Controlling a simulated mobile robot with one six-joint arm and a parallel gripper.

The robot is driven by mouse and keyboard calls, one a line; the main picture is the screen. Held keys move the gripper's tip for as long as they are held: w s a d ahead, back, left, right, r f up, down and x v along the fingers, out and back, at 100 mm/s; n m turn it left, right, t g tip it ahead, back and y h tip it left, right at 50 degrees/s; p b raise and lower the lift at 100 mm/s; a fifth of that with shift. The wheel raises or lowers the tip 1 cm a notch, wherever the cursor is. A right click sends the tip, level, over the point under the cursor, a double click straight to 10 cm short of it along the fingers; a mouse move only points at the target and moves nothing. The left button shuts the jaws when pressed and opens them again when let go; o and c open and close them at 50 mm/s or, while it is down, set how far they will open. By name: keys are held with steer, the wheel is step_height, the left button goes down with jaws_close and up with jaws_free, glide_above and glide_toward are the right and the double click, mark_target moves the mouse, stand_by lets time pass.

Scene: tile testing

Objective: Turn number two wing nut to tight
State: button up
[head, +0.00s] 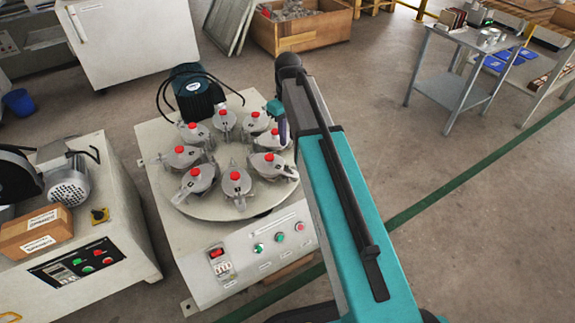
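A round grey turntable (185,207) on a pale machine carries several metal clamp stations in a ring, each topped with a red knob. One station (236,186) is at the front, one (269,163) at the right and one (197,178) at the front left. I cannot make out numbers or tell which wing nut is number two. My teal arm reaches up past the machine's right side. Its wrist end (276,109) hangs near the back-right stations (256,121). My gripper's fingers are too small or hidden to make out, and I cannot tell whether they touch anything.
A teal motor (196,92) with black cables stands behind the turntable. A control panel with buttons (279,238) is on the machine's front. A metal table (450,85) stands back right; the floor between is clear.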

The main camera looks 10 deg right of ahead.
mark_target(288, 167)
steer(key=shift+f, duration=0.2)
step_height(288, 167, down, 14)
steer(key=b, duration=0.4)
steer(key=shift+r, duration=0.25)
jaws_close()
